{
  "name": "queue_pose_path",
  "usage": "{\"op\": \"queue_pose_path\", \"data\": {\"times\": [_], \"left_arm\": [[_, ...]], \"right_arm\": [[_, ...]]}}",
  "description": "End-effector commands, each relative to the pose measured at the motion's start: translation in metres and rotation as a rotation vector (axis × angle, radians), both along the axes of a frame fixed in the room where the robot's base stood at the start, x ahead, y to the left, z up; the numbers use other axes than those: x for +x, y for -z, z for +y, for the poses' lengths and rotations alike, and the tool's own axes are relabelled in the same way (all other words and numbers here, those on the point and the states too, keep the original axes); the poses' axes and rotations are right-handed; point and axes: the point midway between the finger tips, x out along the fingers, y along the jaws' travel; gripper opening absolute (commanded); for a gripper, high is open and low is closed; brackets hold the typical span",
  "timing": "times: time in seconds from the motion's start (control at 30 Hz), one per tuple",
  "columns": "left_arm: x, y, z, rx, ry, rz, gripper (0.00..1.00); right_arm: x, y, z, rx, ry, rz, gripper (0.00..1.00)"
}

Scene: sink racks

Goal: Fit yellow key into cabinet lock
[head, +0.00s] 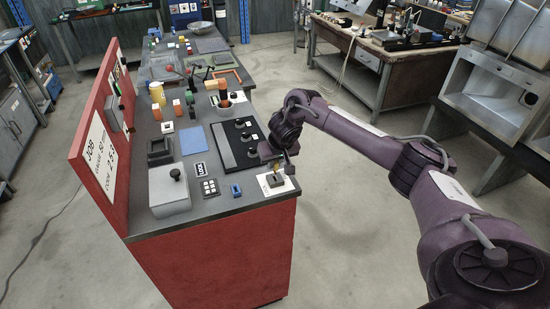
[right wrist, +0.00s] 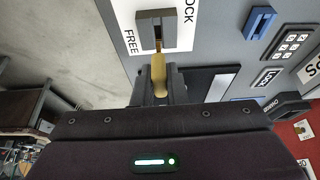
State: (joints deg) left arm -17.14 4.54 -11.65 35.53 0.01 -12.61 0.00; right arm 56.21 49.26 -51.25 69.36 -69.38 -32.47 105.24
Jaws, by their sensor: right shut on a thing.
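The yellow key (right wrist: 158,74) is held in my right gripper (right wrist: 158,92), which is shut on it and points at the lock. The cabinet lock (right wrist: 155,28) is a grey block with a slot, on a white plate marked LOCK and FREE. The key's tip is at the slot's mouth in the right wrist view; I cannot tell whether it is inside. In the head view the lock (head: 276,181) sits at the bench's near right corner, with my right gripper (head: 276,160) just behind it. My left gripper is not in view.
A blue block (right wrist: 259,22), a keypad (right wrist: 291,44) and a black panel with knobs (head: 238,143) are near the lock. A grey box with a black knob (head: 169,190) stands to the left. A red upright board (head: 92,150) edges the bench.

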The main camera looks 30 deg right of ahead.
Motion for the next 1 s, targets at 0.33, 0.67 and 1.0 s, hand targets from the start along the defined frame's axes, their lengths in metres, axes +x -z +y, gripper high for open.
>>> {"op": "queue_pose_path", "data": {"times": [0.33, 0.67, 1.0], "left_arm": [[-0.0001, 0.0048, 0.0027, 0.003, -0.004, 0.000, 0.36], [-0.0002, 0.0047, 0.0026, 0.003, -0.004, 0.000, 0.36], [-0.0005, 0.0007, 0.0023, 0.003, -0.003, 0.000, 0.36]], "right_arm": [[-0.0002, 0.0114, -0.0003, 0.001, 0.001, 0.001, 0.00], [-0.0001, 0.0112, -0.0001, 0.000, 0.000, 0.000, 0.00], [-0.0002, 0.0102, -0.0001, 0.000, 0.000, 0.001, 0.00]]}}
